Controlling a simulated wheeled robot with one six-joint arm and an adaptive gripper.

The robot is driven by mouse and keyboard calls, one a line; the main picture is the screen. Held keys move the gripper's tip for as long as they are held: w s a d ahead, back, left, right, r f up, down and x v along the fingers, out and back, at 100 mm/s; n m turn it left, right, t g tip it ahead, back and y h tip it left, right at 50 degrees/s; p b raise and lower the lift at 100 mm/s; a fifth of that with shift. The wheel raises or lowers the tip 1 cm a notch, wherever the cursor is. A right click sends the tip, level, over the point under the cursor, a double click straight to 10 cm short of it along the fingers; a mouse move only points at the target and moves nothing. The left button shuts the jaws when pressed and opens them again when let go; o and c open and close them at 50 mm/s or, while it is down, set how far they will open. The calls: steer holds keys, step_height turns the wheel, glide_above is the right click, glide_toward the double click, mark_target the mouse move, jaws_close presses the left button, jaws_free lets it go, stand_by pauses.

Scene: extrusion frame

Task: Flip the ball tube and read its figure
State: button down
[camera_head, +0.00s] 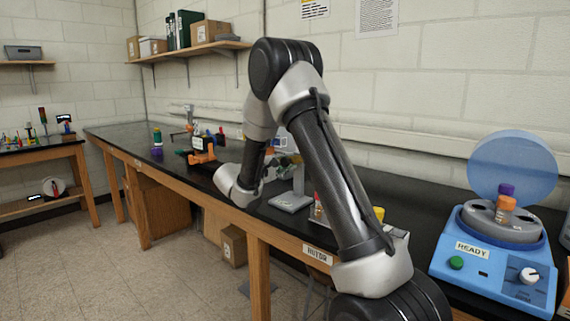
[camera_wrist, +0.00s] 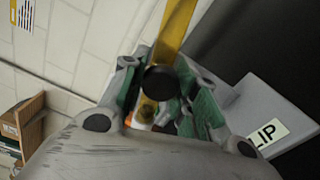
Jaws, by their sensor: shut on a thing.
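In the wrist view my gripper (camera_wrist: 160,95) is shut, its green-padded fingers on either side of a long amber tube (camera_wrist: 178,30), which looks like the ball tube. A round black end or knob (camera_wrist: 160,82) shows between the fingers. The tube runs up out of the picture, so its far end is hidden. No figure on it can be read. A grey plate with a label ending in "LIP" (camera_wrist: 268,134) is beside the gripper at the right. In the head view my gripper (camera_head: 285,160) is small and partly behind my arm, near a grey stand (camera_head: 292,201) on the bench.
A blue centrifuge-like device marked READY (camera_head: 495,265) stands at the right with its lid up, holding an orange and purple vial (camera_head: 505,208). An orange device (camera_head: 201,157) and a green and purple vial (camera_head: 157,140) stand farther left on the black bench. Shelves hang above.

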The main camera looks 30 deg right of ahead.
stand_by(0.4)
steer(key=c, duration=1.1)
jaws_free()
steer(key=shift+o, duration=0.2)
steer(key=shift+a, duration=0.1)
steer(key=v, duration=1.2)
steer(key=shift+x, duration=5.95)
